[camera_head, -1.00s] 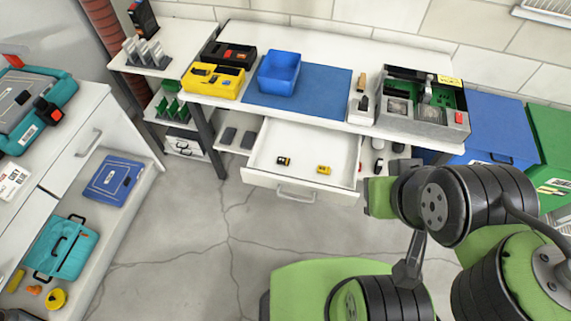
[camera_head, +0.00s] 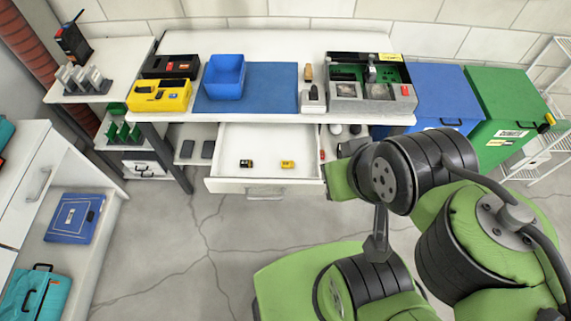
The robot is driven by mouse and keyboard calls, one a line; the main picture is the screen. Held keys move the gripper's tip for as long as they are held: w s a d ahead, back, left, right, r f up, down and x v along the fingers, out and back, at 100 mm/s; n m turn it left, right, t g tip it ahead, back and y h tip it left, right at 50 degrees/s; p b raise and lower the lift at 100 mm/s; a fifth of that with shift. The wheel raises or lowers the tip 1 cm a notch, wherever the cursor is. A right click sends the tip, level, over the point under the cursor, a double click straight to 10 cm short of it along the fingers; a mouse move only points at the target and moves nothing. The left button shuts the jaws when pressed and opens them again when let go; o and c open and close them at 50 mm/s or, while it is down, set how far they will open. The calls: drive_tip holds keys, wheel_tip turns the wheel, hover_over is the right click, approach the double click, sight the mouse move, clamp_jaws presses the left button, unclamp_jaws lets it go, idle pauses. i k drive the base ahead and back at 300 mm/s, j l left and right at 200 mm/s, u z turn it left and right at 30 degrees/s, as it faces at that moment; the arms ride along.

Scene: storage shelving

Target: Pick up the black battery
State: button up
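The black battery (camera_head: 247,163), a small dark block with a yellowish part, lies in the open white drawer (camera_head: 226,145) under the workbench. A small yellow battery (camera_head: 287,164) lies to its right in the same drawer, apart from it. My green and black arm is folded at the right of the view, to the right of the drawer. My gripper's fingers cannot be made out. Nothing covers the black battery.
The bench (camera_head: 285,43) carries a blue bin (camera_head: 224,77), a yellow case (camera_head: 160,95), a black case (camera_head: 171,66) and a grey device (camera_head: 373,92). Blue (camera_head: 440,100) and green (camera_head: 512,105) containers stand right. A cabinet (camera_head: 30,170) stands left. Floor shows before the drawer.

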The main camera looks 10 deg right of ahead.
sight(244, 163)
drive_tip(key=i+j+u, duration=0.3)
drive_tip(key=j, duration=0.25)
drive_tip(key=i+j+u, duration=0.35)
drive_tip(key=i+j, duration=0.1)
drive_tip(key=i, duration=0.05)
